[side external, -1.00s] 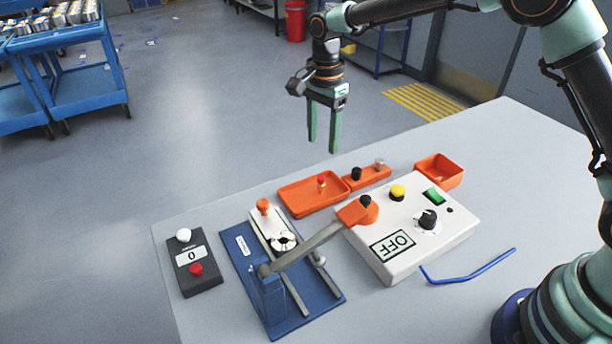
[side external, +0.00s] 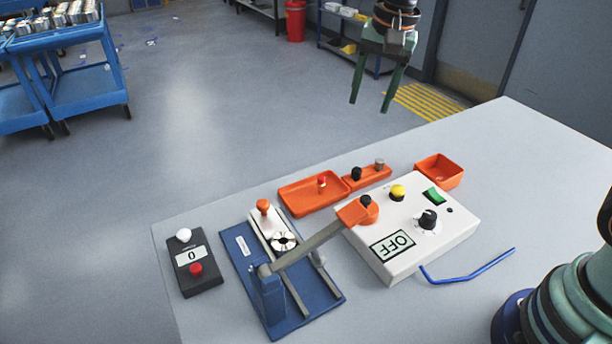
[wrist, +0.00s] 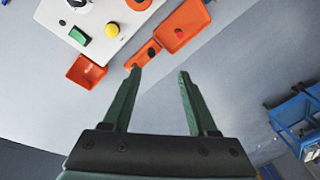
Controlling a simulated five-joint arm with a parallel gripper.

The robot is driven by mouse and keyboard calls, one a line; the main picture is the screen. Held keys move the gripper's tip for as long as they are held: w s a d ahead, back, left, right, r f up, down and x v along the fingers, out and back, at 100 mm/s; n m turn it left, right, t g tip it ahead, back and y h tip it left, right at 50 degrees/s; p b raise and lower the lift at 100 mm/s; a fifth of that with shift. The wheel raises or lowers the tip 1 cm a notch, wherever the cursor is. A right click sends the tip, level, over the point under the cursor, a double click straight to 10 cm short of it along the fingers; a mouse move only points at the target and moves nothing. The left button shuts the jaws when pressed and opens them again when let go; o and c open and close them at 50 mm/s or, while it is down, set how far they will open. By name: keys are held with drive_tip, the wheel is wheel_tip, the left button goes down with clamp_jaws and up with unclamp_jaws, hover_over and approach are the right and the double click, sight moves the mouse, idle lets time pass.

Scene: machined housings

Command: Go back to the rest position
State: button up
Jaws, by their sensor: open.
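My gripper (side external: 369,106) hangs in the air at the top of the side view, above and beyond the far edge of the table. Its two green fingers are apart with nothing between them. In the wrist view the open fingers (wrist: 160,74) point toward the table, and the gap between them shows only bare grey surface. Most of my arm is out of the side view; my base shows at the lower right.
On the table (side external: 520,180) are a white control box (side external: 455,228) reading OFF, a blue lever fixture (side external: 240,268), a black counter box (side external: 206,279) reading 0, orange trays (side external: 300,203), an orange bin (side external: 440,180) and a blue bent rod (side external: 470,275). Blue carts (side external: 85,85) stand beyond.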

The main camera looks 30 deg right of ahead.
drive_tip(key=s+d+n+t, duration=0.1)
drive_tip(key=s+d+n, duration=0.2)
drive_tip(key=s, duration=0.4)
drive_tip(key=s+d+n+t, duration=0.2)
drive_tip(key=s+d+n, duration=0.1)
drive_tip(key=s+n, duration=0.3)
drive_tip(key=shift+s+d+r, duration=0.25)
drive_tip(key=shift+s+r, duration=0.2)
drive_tip(key=shift+s, duration=0.45)
idle(0.4)
